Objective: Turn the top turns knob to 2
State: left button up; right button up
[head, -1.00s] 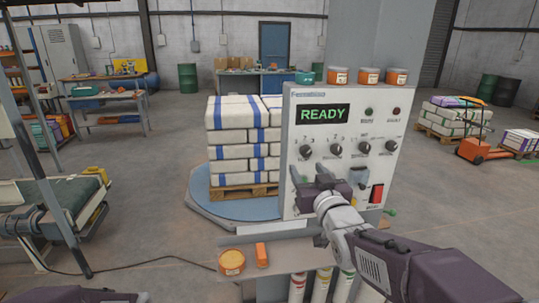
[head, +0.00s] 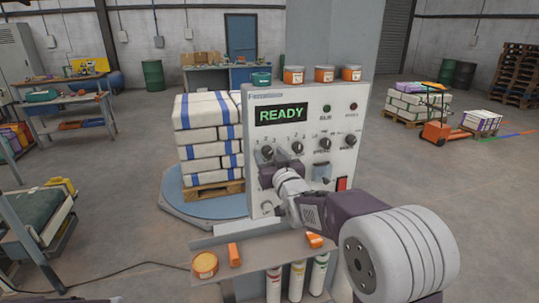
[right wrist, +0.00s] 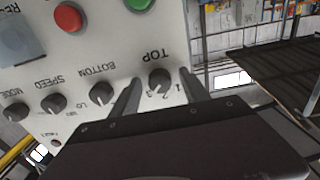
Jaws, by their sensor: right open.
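The control panel (head: 310,115) is a pale upright face with a green READY display and a row of dark knobs. The top turns knob (right wrist: 160,80), under the word TOP, appears upside down in the right wrist view. Numbers are printed beside it; its pointer setting is too small to read. My right gripper (right wrist: 160,92) is open, its two fingers on either side of this knob, with gaps visible. I cannot tell whether they touch it. In the head view, my right arm partly covers the lower left of the panel. My left gripper is out of view.
The bottom knob (right wrist: 101,93) is close beside one finger. The speed knob (right wrist: 53,103) and mode knob (right wrist: 15,112) are farther along. Jars stand on the panel's top. A shelf (head: 285,246) juts out below. A wrapped sack stack (head: 205,145) stands left of the panel.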

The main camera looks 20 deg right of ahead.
jog(key=shift+a, duration=0.1)
jog(key=c, duration=0.5)
grip_shut()
jog(key=shift+f+n+b, duration=0.3)
jog(key=shift+n+b, duration=1)
jog(key=shift+b, duration=0.3)
jog(key=n+b, duration=0.3)
jog(key=n, duration=0.1)
jog(key=shift+r+n+b, duration=0.1)
jog(key=shift+n+b, duration=0.9)
jog(key=shift+b, duration=0.05)
jog(key=shift+r, duration=0.1)
jog(key=o, duration=0.5)
grip_release()
jog(key=shift+d, duration=0.2)
